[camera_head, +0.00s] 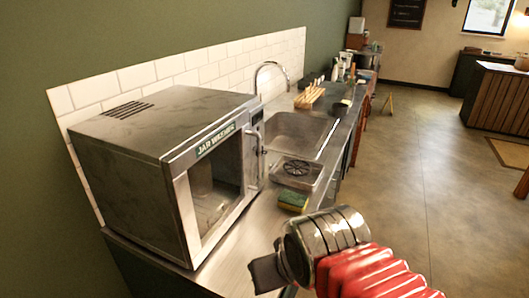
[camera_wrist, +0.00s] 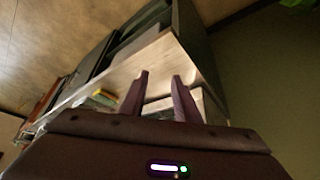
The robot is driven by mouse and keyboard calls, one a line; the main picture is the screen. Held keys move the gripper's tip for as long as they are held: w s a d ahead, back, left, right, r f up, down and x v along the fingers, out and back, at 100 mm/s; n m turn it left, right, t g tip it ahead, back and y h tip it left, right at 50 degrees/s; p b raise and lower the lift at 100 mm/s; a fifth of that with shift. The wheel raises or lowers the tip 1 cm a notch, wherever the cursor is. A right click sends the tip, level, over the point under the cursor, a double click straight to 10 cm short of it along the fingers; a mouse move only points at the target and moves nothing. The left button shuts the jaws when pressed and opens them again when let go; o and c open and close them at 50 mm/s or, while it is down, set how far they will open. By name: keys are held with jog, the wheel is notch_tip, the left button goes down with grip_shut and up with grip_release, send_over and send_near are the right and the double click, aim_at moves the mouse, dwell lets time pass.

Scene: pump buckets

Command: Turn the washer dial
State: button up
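The jar washer (camera_head: 160,150) is a steel box with a "JAR WASHER" label and a front glass window, standing at the near end of the counter. Its door looks shut, and the inside is dim. A small dark control panel (camera_head: 257,117) sits at the right end of its front; the dial is too small to make out clearly. My gripper (camera_head: 266,272) is low in front of the counter edge, below and apart from the washer. In the wrist view my gripper (camera_wrist: 160,76) has its two fingers apart with nothing between them.
The steel counter (camera_head: 240,240) holds a yellow-green sponge (camera_head: 293,200), a rinser tray (camera_head: 298,174), a sink (camera_head: 295,130) with a curved tap (camera_head: 272,66), and a wooden rack (camera_head: 310,97). The floor (camera_head: 420,170) right of the counter is open.

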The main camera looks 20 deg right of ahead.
jog(key=shift+w, duration=0.1)
dwell(0.3)
jog(key=w+a+m+g+y, duration=0.25)
jog(key=w+m+y, duration=0.25)
jog(key=w, duration=0.5)
jog(key=m+t+y, duration=0.8)
jog(key=m+t, duration=0.2)
send_near(266, 153)
jog(key=v, duration=0.6)
jog(key=shift+s+a+r, duration=0.1)
jog(key=shift+a+r, duration=0.05)
jog(key=shift+r, duration=0.25)
jog(key=shift+a, duration=0.15)
jog(key=x, duration=1.3)
jog(key=shift+w+a+f, duration=0.15)
jog(key=shift+w+f, duration=0.1)
jog(key=shift+w, duration=0.1)
